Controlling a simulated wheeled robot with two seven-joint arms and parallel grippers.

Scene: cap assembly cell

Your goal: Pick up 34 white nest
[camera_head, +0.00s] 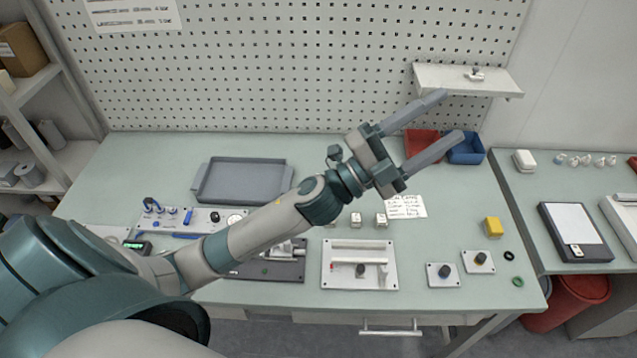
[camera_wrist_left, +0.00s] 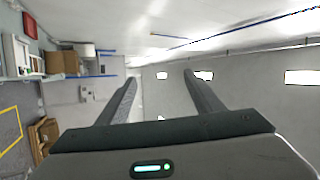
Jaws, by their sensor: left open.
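My left gripper (camera_head: 452,115) is raised above the back right of the workbench, its two long fingers apart with nothing between them. The left wrist view also shows the spread fingers (camera_wrist_left: 160,90), with only the room beyond. Small white blocks (camera_head: 356,218) and (camera_head: 381,220) stand on the bench in front of a paper note. A white fixture plate (camera_head: 334,276) with a bar lies nearer the front. Two small white plates with dark knobs, (camera_head: 444,276) and (camera_head: 478,262), lie to its right. No readable mark shows which piece is the 34 white nest. My right gripper is out of view.
A grey tray (camera_head: 242,181) lies at the back left. Red (camera_head: 422,141) and blue (camera_head: 465,149) bins stand below a small wall shelf (camera_head: 466,80).

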